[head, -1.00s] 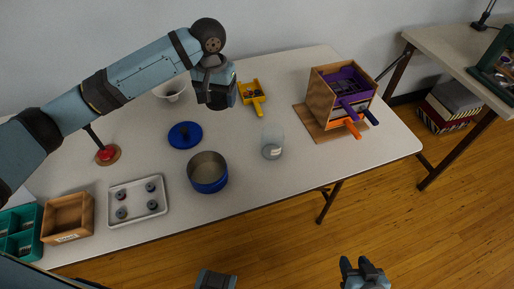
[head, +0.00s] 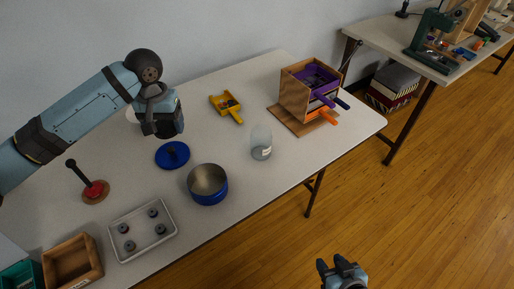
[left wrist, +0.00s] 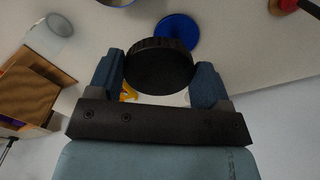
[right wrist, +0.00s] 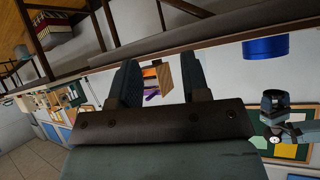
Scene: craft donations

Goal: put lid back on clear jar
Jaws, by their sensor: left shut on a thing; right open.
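The clear jar (head: 260,143) stands upright and uncovered on the table, right of the blue pot. It also shows at the upper left of the left wrist view (left wrist: 60,26). My left gripper (head: 166,121) is shut on a round black lid with a ridged rim (left wrist: 159,67), held between both fingers. It is above the table's back part, well left of the jar and apart from it. My right gripper (head: 341,270) is open and empty, beyond the table's front edge over the floor; its spread fingers show in the right wrist view (right wrist: 160,82).
A blue pot (head: 208,186) and a blue knobbed lid (head: 172,157) are left of the jar. A wooden drawer box (head: 297,95) stands to the right. A white tray (head: 141,229) with grey pieces is at the front left.

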